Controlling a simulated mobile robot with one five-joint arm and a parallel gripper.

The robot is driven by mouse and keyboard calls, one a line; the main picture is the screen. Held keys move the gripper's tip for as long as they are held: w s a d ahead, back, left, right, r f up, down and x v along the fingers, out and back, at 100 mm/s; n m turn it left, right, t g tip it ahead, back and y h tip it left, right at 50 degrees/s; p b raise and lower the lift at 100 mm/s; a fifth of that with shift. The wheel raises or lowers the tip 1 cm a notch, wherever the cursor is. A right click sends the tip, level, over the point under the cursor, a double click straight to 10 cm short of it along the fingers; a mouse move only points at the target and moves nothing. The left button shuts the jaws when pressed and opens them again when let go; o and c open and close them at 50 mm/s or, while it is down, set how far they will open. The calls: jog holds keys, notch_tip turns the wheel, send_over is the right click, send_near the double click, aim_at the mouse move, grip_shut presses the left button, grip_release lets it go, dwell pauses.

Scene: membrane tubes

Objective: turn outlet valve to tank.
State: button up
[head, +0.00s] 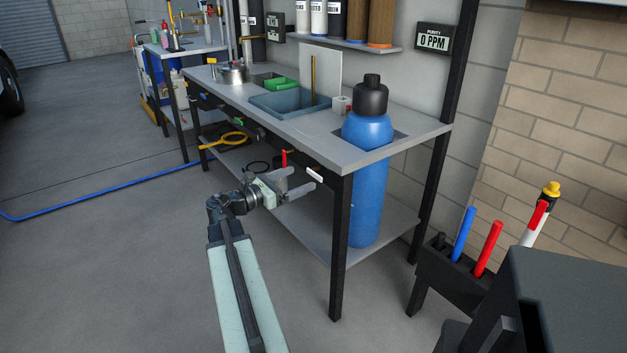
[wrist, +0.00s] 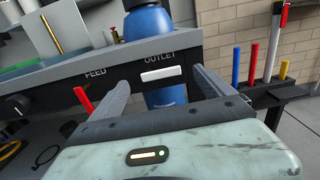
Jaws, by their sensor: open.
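The outlet valve's white handle (wrist: 163,75) lies about level under the word OUTLET on the bench's dark front edge. It also shows in the head view (head: 314,175). My gripper (head: 297,185) is open in front of that edge. In the wrist view its two fingers (wrist: 160,80) stand on either side of the white handle, with gaps to it; contact is not visible. A blue tank (head: 366,180) with a black cap stands in a cutout at the bench's right end. No position marking for "tank" is readable.
The feed valve's red handle (wrist: 83,97) sticks out tilted, left of my left finger. The grey bench (head: 310,143) carries a blue-grey basin (head: 265,104). A black holder (head: 450,267) with colored rods stands at right. Open floor lies left of my arm.

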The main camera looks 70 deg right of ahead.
aim_at(314, 177)
jog(key=x, duration=0.7)
jog(key=c, duration=1.4)
jog(key=shift+o, duration=0.2)
jog(key=m, duration=0.2)
jog(key=f+m+b, duration=0.1)
jog(key=m, duration=0.1)
jog(key=shift+f+m, duration=0.15)
jog(key=shift+m, duration=0.25)
jog(key=m, duration=0.2)
jog(key=f+m+b, duration=0.1)
jog(key=m, duration=0.1)
jog(key=shift+w+m, duration=0.1)
jog(key=shift+m, duration=0.2)
jog(key=m, duration=0.3)
jog(key=f+m+b, duration=0.1)
jog(key=shift+w+d, duration=0.25)
jog(key=shift+w, duration=0.05)
jog(key=shift+w+d+f+m+b, duration=0.1)
jog(key=shift+w+m+b, duration=0.05)
jog(key=shift+m, duration=0.95)
jog(key=shift+w+d+f+m+b, duration=0.1)
jog(key=shift+w+m+b, duration=0.05)
jog(key=shift+m, duration=0.95)
